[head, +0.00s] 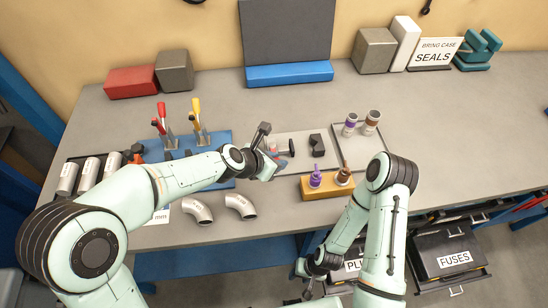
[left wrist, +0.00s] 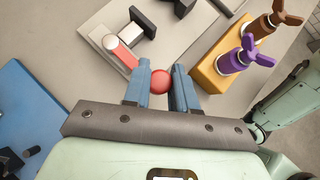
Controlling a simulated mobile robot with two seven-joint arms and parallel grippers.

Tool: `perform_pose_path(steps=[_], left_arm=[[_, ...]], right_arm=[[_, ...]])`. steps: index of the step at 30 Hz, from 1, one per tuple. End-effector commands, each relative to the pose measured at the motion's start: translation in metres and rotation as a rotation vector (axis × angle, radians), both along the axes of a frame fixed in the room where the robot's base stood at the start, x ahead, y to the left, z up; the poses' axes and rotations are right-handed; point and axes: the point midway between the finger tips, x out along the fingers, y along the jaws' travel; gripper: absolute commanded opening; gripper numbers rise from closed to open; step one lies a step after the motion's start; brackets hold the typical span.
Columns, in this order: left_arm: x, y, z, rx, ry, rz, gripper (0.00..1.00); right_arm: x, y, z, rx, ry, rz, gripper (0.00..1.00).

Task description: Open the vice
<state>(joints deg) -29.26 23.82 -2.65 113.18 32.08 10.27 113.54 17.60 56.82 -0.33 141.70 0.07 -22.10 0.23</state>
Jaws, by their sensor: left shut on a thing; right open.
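The vice stands on a light grey plate (head: 290,137) in the middle of the bench. Its dark block (head: 317,145) shows in the head view and also in the left wrist view (left wrist: 137,22), near a metal part with a red face (left wrist: 122,53). My left gripper (head: 281,161) is over the near side of the plate. In the left wrist view its blue fingers (left wrist: 162,88) are shut on a red ball-shaped knob (left wrist: 161,81). My right gripper (head: 312,288) is low at the bottom, below the bench front, open.
A yellow block (head: 328,187) with purple and brown winged fittings stands close on the right. Behind it is a tray (head: 345,130) with two cylinders. A blue board (head: 215,141) with levers lies to the left. Pipe elbows (head: 198,211) lie near the front edge.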

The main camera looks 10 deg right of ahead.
Motion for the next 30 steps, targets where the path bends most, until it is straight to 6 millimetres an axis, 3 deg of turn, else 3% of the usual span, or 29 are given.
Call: perform_pose_path(steps=[15, 16, 18, 30], left_arm=[[0.0007, -0.0019, 0.0016, -0.004, -0.003, 0.021, 0.00], [0.0006, -0.0020, 0.0016, -0.004, -0.003, 0.021, 0.33], [0.0006, -0.0018, 0.0014, -0.003, -0.003, 0.021, 0.52], [-0.0024, 0.0032, 0.0071, -0.001, -0.003, 0.019, 0.52]], right_arm=[[0.0018, 0.0000, 0.0019, 0.000, -0.002, -0.001, 0.43], [0.0018, 0.0000, 0.0019, 0.000, -0.002, -0.001, 0.43], [0.0018, 0.0000, 0.0019, 0.000, -0.002, -0.001, 0.43], [0.0042, 0.0000, 0.0042, 0.000, -0.004, 0.000, 0.43]])
